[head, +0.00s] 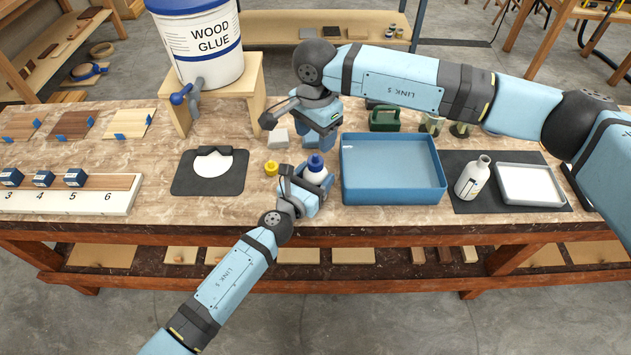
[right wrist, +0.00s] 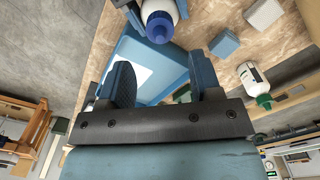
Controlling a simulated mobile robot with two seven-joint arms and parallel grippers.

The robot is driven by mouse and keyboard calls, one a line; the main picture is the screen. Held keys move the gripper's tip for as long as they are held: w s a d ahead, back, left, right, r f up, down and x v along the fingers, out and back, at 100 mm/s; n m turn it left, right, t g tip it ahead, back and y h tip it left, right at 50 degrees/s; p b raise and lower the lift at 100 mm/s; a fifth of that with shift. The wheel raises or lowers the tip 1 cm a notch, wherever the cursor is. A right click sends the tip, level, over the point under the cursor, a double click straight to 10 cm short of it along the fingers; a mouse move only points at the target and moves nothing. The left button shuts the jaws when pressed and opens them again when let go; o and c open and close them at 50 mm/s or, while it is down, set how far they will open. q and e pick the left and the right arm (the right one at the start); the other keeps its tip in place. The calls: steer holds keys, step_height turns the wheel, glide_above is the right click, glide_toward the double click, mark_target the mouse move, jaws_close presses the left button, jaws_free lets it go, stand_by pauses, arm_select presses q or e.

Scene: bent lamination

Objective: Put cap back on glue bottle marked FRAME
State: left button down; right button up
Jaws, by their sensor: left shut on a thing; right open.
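A white bottle (head: 315,175) with a blue cap (head: 315,162) stands upright in my left gripper (head: 312,188), which is shut on it near the table's front. The bottle also shows at the top of the right wrist view (right wrist: 160,10). My right gripper (head: 321,138) is open, above the table behind that bottle; its fingers frame nothing held in the right wrist view (right wrist: 165,78). A small yellow cap-like piece (head: 271,169) lies left of the held bottle. I cannot read FRAME on either bottle.
A blue tray (head: 393,195) is right of the held bottle. A white bottle with a green cap (right wrist: 254,82) shows in the right wrist view. A glue bucket (head: 200,45) stands on a wooden stand.

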mark_target(315, 155)
steer(key=shift+f, duration=0.1)
steer(key=shift+f, duration=3.95)
steer(key=shift+c, duration=0.2)
steer(key=c, duration=0.9)
steer(key=m, duration=1.8)
steer(key=shift+m, duration=0.3)
steer(key=o, duration=1)
